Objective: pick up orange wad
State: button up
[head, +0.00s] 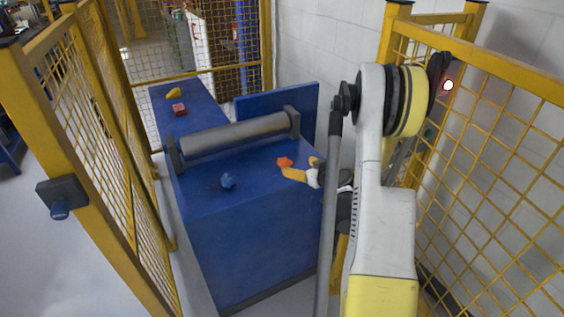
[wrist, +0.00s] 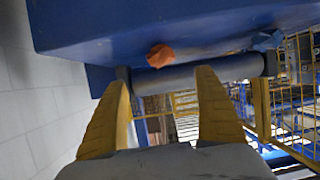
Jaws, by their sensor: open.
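The orange wad (head: 285,161) is a small crumpled lump on the blue machine top, on the near side of the grey roller and towards the right. In the wrist view the orange wad (wrist: 160,55) shows above and between the fingertips, in front of the roller. My gripper (head: 298,166) has yellow fingers and is just right of the wad in the head view. In the wrist view my gripper (wrist: 163,78) is open, with nothing between its fingers. The wad appears beyond the fingertips; the exact gap is hard to judge.
The grey roller (head: 235,136) spans the blue machine top (head: 200,205). A blue wad (head: 228,181) lies left of the orange one. A red block (head: 179,109) and yellow piece (head: 173,92) lie beyond the roller. Yellow mesh fences (head: 500,150) stand on both sides.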

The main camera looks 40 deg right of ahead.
aim_at(287, 161)
jog(key=x, duration=0.5)
jog(key=shift+f, duration=0.15)
jog(key=b+x, duration=0.2)
jog(key=x, duration=0.3)
jog(key=shift+w+a+b, duration=0.1)
jog(key=shift+w+b, duration=0.3)
jog(key=c, duration=1)
